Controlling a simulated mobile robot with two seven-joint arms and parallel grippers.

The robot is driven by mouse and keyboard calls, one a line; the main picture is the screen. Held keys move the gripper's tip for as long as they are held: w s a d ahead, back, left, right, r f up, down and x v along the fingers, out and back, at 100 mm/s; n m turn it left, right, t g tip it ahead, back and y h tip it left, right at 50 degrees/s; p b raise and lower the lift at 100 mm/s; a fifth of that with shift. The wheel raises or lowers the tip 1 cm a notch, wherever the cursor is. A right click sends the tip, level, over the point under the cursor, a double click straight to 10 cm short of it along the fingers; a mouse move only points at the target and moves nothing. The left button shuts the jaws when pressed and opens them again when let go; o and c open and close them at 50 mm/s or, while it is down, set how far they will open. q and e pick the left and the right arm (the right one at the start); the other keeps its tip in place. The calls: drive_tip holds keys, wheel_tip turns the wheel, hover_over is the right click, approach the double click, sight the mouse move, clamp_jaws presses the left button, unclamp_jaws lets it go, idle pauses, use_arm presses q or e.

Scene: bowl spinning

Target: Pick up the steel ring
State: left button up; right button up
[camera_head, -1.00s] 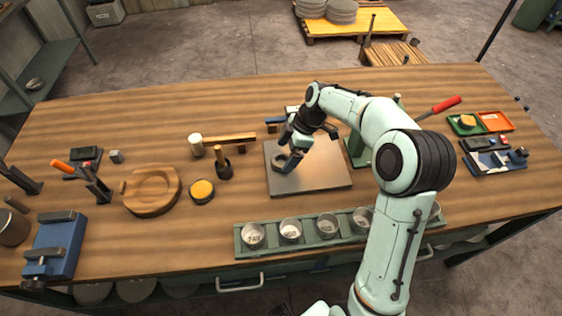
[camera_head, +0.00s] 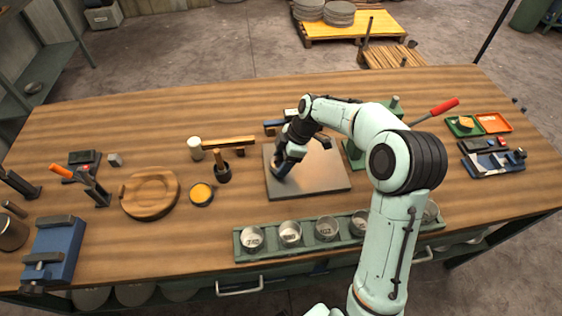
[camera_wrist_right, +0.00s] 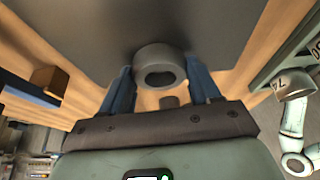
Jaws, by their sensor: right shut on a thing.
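The steel ring (camera_wrist_right: 158,66) is a short, thick grey ring with a dark hole, seen in the right wrist view between the two blue fingers. My right gripper (camera_wrist_right: 160,88) is shut on it. In the head view the right gripper (camera_head: 281,168) points down at the left part of the flat grey steel plate (camera_head: 325,178) and mostly hides the ring. I cannot tell whether the ring still touches the plate. My left gripper is not in view.
A green rack with several labelled steel cups (camera_head: 253,238) stands in front of the plate. A round wooden dish (camera_head: 150,194), an orange-topped tin (camera_head: 201,193) and a blue vise (camera_head: 54,252) are to the left. A green press (camera_head: 355,152) stands right of the plate.

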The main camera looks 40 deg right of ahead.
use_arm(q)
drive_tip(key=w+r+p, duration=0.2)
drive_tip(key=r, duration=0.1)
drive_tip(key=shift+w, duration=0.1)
use_arm(e)
wheel_tip(320, 180, up, 20)
